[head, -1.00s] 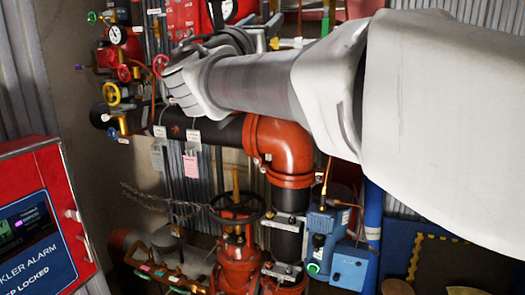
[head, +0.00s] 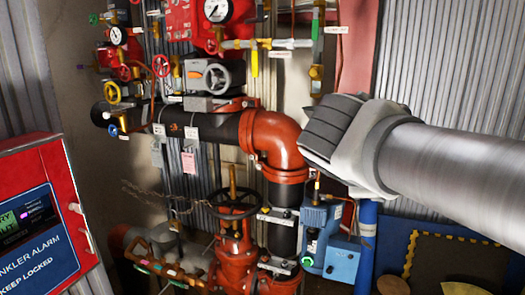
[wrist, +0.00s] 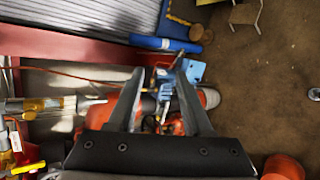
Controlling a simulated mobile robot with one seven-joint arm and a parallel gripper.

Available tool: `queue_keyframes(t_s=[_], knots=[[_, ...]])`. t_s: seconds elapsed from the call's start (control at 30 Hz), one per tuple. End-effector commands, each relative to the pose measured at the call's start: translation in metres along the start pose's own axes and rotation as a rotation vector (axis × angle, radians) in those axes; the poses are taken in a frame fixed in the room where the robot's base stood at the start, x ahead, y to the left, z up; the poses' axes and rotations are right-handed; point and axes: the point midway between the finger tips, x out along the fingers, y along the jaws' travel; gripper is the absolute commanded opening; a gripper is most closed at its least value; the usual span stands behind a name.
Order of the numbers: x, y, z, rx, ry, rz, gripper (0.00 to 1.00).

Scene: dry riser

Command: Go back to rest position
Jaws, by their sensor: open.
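My gripper (wrist: 158,100) shows in the wrist view with its two fingers apart and nothing between them. Beyond the fingers, some distance off, are a blue device (wrist: 190,72) and red pipework. In the head view my grey arm reaches in from the right edge. Its end hangs in the air in front of the wall, right of the orange pipe elbow (head: 279,140). The fingers are hidden there behind the wrist.
A red alarm cabinet (head: 38,165) stands at the left. Pipes, gauges (head: 216,10) and valves crowd the back wall. A black handwheel (head: 236,204) sits low in the middle, with a blue box (head: 342,260) to its right. The wrist view shows open brown floor (wrist: 255,100) at right.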

Motion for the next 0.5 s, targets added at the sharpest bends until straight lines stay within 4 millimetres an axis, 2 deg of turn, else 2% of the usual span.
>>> queue_keyframes(t_s=[0.03,0.1,0.3,0.4,0.5], knots=[[0.001,-0.025,0.007,0.118,0.018,-0.068,0.50],[0.001,-0.058,0.011,0.288,0.043,-0.165,0.50],[-0.011,-0.141,0.006,0.785,0.083,-0.432,0.50],[-0.019,-0.171,-0.001,1.003,0.088,-0.546,0.50],[-0.027,-0.190,-0.009,1.169,0.090,-0.631,0.50]])
